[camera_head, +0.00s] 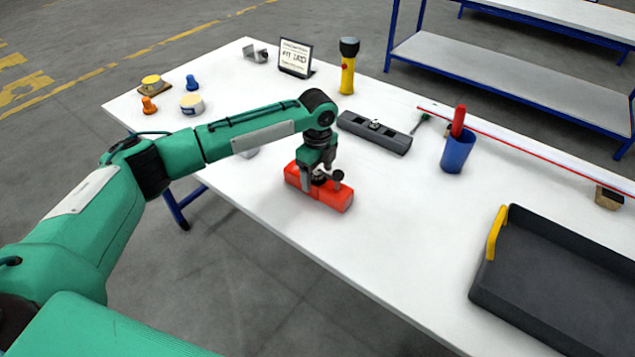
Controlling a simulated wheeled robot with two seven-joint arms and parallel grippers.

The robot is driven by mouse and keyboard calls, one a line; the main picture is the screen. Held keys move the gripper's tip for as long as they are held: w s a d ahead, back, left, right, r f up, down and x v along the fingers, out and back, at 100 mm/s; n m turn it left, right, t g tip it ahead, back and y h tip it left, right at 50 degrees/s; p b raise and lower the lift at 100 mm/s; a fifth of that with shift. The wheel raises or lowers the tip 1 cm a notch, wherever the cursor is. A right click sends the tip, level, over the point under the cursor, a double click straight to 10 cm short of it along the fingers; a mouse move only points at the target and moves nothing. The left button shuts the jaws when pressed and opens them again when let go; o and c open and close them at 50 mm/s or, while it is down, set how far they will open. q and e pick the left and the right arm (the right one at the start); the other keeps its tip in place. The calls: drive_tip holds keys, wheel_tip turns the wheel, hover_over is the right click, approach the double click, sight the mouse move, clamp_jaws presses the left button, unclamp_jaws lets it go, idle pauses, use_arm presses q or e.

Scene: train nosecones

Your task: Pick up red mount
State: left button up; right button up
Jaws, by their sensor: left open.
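The red mount (333,197) is a red block with dark round parts on top. It lies on the white table near its front edge, in the middle of the head view. My left gripper (320,178) points down right at the top of the mount, with its fingers around or beside the dark part there. The fingers are open. I cannot tell whether they touch the mount, and the gripper hides part of its top. My right gripper is not in view.
A dark grey rail block (374,132) lies just behind the mount. A blue cup (457,152) with a red item stands to the right. A black tray (560,275) is at the front right. A yellow flashlight (347,75) stands at the back. The table (400,225) is clear right of the mount.

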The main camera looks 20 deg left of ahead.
use_arm(q)
wheel_tip(320, 180, down, 2)
drive_tip(key=shift+f, duration=0.15)
drive_tip(key=shift+w+f, duration=0.1)
drive_tip(key=shift+f, duration=0.15)
drive_tip(key=c, duration=0.9)
drive_tip(key=shift+c, duration=1.3)
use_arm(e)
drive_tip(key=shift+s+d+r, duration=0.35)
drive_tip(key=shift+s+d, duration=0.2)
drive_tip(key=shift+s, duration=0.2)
use_arm(q)
drive_tip(key=shift+r, duration=0.1)
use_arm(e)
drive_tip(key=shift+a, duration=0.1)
